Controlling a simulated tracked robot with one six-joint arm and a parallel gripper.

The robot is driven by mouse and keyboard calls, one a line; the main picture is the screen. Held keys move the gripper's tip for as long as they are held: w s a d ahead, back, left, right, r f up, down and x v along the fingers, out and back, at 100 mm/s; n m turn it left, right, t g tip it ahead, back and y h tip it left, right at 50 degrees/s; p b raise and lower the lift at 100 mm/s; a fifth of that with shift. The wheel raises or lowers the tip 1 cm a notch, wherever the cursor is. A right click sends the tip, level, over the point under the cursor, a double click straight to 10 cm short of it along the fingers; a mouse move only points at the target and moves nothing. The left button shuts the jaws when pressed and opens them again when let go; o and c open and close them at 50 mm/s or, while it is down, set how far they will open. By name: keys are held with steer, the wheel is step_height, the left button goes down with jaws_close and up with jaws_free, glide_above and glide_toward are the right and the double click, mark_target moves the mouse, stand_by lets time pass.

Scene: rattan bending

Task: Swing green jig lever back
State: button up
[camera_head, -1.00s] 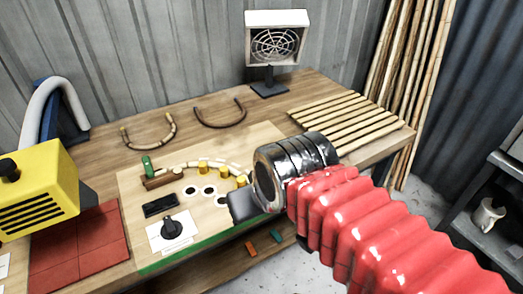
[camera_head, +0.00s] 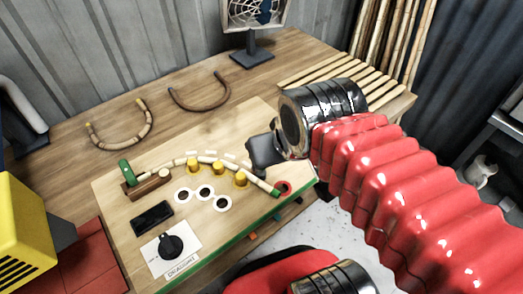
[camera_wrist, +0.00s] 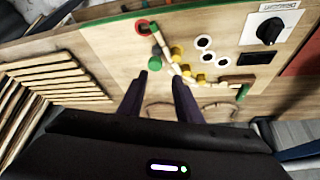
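The jig board (camera_head: 125,225) lies on the workbench. A pale segmented rattan strip (camera_head: 205,159) curves around the yellow pegs (camera_head: 217,168). A separate green upright piece (camera_head: 125,168) stands by a wooden block at the strip's left end. My gripper (camera_head: 262,150) is above the board's back right part, apart from the green end. Its two fingers (camera_wrist: 160,76) are spread with nothing between them.
White rings (camera_head: 204,192), a black block (camera_head: 152,218) and a dial (camera_head: 171,246) occupy the board's front. Two bent rattan pieces (camera_head: 200,103) lie behind. A slatted rack (camera_head: 330,85) and a fan (camera_head: 252,55) stand farther back. A yellow machine (camera_head: 22,232) is at left.

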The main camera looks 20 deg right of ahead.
steer(key=shift+o, duration=0.6)
steer(key=shift+o, duration=1.4)
steer(key=shift+w+r, duration=0.15)
steer(key=shift+o, duration=0.3)
steer(key=shift+w+d+r+g, duration=0.2)
steer(key=shift+w+g, duration=0.3)
steer(key=shift+w, duration=0.05)
steer(key=w+g, duration=0.4)
steer(key=w, duration=0.4)
steer(key=shift+w+d+r+g, duration=0.2)
steer(key=shift+w+d+g, duration=0.1)
steer(key=shift+w+d, duration=0.1)
steer(key=shift+s+f, duration=0.1)
steer(key=shift+f, duration=0.05)
step_height(320, 180, down, 14)
steer(key=shift+r, duration=0.25)
steer(key=shift+c, duration=0.3)
